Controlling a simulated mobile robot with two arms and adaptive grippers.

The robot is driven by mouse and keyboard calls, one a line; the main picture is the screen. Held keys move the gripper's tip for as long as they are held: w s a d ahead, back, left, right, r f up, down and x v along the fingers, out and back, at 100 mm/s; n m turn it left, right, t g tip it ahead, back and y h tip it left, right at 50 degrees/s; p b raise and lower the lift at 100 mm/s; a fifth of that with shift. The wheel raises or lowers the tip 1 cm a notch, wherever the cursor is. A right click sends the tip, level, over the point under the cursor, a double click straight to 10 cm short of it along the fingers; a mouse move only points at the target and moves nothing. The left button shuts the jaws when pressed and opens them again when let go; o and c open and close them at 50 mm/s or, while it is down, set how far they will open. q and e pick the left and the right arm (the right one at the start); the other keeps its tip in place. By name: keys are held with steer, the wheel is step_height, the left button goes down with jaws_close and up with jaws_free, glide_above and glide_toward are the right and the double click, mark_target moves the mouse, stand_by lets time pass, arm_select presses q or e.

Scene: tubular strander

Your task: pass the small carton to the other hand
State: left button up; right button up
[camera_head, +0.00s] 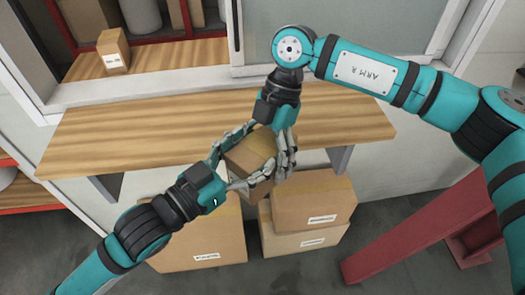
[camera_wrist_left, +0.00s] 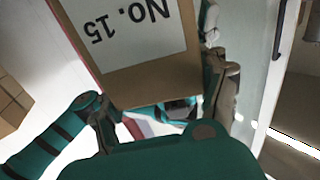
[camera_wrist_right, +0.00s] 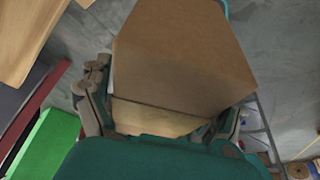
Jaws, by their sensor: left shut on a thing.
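The small carton (camera_head: 251,152) is a brown box held in the air in front of the wooden counter's edge, with both hands at it. My left gripper (camera_head: 256,153) reaches it from the lower left and is shut on it. In the left wrist view the carton (camera_wrist_left: 130,45) shows a white label reading "No. 15", upside down. My right gripper (camera_head: 284,165) comes down from above, its fingers around the carton's right side. In the right wrist view the carton (camera_wrist_right: 180,60) lies between its spread fingers (camera_wrist_right: 165,110), which look open; any contact is partly hidden.
A wooden counter (camera_head: 130,130) lies behind the hands. Another small carton (camera_head: 113,50) stands on the shelf behind the window frame. Larger cartons stand on the floor below, at left (camera_head: 205,240) and right (camera_head: 315,200). A red beam (camera_head: 410,235) slants at lower right.

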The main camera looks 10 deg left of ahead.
arm_select(q)
steer(key=shift+s+d+r, duration=0.1)
steer(key=shift+r, duration=0.1)
arm_select(e)
steer(key=shift+a, duration=0.1)
steer(key=c, duration=1.3)
arm_select(q)
steer(key=o, duration=1.5)
steer(key=shift+o, duration=1.3)
steer(key=shift+f, duration=0.1)
